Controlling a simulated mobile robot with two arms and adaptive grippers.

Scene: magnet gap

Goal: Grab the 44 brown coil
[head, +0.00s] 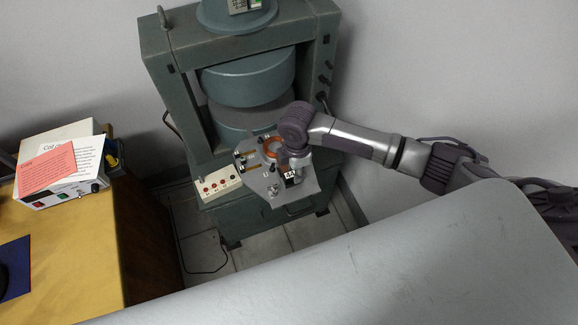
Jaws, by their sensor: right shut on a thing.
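A brown coil (271,147) shows as an orange-brown ring on the small metal plate (273,185) in front of the big green magnet (247,82). A small label reading 44 (290,175) shows just below my right gripper. My right gripper (291,168) points down at the right part of the plate, beside the label. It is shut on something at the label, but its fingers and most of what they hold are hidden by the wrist. My left gripper is not in view.
A wooden desk (75,240) at left bears a white instrument (62,165) with papers. A grey surface (370,265) fills the lower right. Cables lie on the tiled floor.

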